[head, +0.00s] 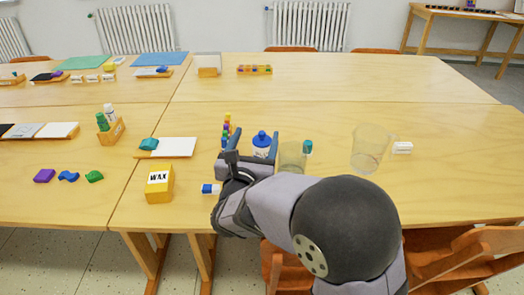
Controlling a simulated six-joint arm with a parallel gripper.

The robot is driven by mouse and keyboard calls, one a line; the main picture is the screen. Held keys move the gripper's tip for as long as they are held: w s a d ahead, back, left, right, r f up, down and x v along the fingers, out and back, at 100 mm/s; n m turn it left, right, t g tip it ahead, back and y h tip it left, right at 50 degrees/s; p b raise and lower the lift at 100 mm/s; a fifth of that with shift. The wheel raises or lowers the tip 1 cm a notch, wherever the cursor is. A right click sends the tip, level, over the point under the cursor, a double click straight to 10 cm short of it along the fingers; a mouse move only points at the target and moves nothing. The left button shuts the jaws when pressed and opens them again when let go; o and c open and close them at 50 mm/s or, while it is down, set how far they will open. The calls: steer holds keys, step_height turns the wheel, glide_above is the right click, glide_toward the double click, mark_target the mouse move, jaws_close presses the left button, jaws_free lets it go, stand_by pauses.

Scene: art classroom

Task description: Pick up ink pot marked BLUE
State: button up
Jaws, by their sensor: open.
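A small blue pot (262,142) with a blue lid and a pale label stands upright on the near table. The writing on its label is too small to read. My gripper (250,143) is open, with its fingers at the left and right of this pot in the picture. The fingers and wrist hide the lower part of the pot, and I cannot tell whether they touch it. A teal pot or cap (307,147) is just to the right, partly behind a clear cup.
One clear cup (292,156) is close to my gripper's right, another (368,152) farther right beside a white block (402,147). A yellow WAX box (159,183) and a blue-and-white eraser (210,188) are at the left. Several coloured pieces (226,130) stand just behind. The table's far right is clear.

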steer(key=b, duration=0.2)
glide_toward(260, 149)
steer(key=w, duration=0.3)
steer(key=shift+w+d+f, duration=0.1)
steer(key=shift+w+d, duration=0.15)
steer(key=shift+d, duration=0.1)
steer(key=shift+w+d, duration=0.25)
steer(key=shift+w, duration=1)
steer(key=shift+w+d, duration=0.25)
steer(key=shift+w, duration=1)
steer(key=shift+w+d, duration=0.25)
steer(key=shift+w, duration=0.95)
jaws_close()
